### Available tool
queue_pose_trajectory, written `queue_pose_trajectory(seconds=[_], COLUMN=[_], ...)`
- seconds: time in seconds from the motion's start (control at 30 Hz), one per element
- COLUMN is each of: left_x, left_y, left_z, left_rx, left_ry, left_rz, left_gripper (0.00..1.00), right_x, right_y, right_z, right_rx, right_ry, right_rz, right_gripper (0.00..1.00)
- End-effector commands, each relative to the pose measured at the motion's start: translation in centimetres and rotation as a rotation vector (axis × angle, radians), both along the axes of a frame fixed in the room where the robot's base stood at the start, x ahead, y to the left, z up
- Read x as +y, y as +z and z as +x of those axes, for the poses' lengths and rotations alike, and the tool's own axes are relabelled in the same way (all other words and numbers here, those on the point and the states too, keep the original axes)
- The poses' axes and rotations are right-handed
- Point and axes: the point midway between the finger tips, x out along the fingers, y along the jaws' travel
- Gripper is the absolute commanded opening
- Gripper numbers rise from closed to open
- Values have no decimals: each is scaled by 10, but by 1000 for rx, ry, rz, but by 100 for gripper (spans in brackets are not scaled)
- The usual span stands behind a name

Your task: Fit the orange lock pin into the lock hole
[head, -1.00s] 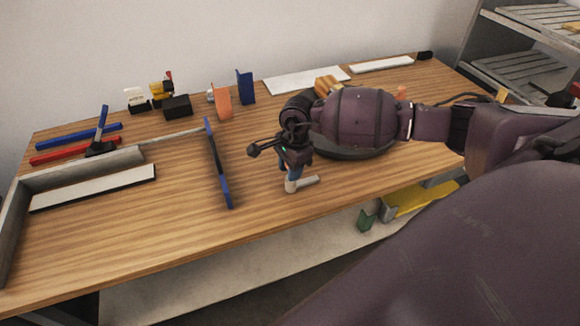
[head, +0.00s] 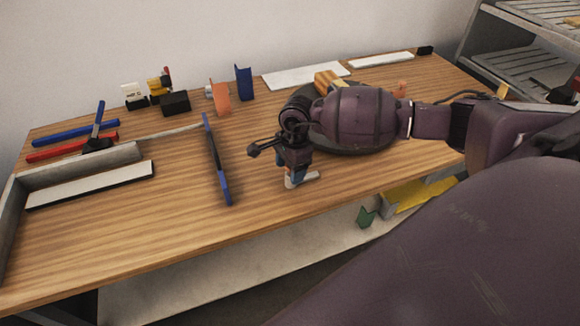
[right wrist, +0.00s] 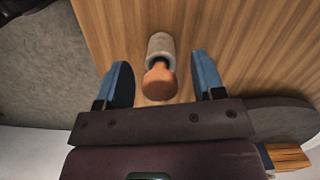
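My right gripper (head: 290,178) is low over the table near its front edge. It is open; the right wrist view shows its two blue fingers apart (right wrist: 163,72). Between them is an orange rounded piece (right wrist: 159,83), which looks like the lock pin, with a visible gap to each finger. A grey cylinder (right wrist: 160,46) with a dark opening lies right beyond it; I cannot tell whether the two are joined. In the head view a pale cylinder (head: 310,177) lies beside the fingertips. I cannot make out the lock hole for sure. My left gripper is not in view.
A dark round plate (head: 350,149) lies under my right forearm. Orange (head: 221,97) and blue (head: 243,82) brackets stand behind. Bare wood lies at the front left.

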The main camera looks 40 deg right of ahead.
Motion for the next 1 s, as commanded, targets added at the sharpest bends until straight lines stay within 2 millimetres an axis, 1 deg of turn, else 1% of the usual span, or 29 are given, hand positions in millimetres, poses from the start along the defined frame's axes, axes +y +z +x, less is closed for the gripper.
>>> queue_pose_trajectory(seconds=[0.23,0.37,0.47,0.6,0.8,0.9,1.0], left_x=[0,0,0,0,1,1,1], left_y=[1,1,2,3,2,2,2], left_z=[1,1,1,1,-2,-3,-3], left_rx=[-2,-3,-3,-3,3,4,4], left_ry=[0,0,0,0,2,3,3], left_rz=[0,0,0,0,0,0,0], left_gripper=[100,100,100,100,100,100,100], right_x=[0,-1,-4,-7,-11,-12,-13], right_y=[1,11,25,51,84,96,103], right_z=[0,1,1,1,0,0,0], right_rx=[0,-2,-4,-4,-3,-2,0], right_ry=[0,0,0,1,0,0,-1], right_rz=[0,0,-1,-1,-1,-1,0], right_gripper=[62,62,62,62,62,62,62])
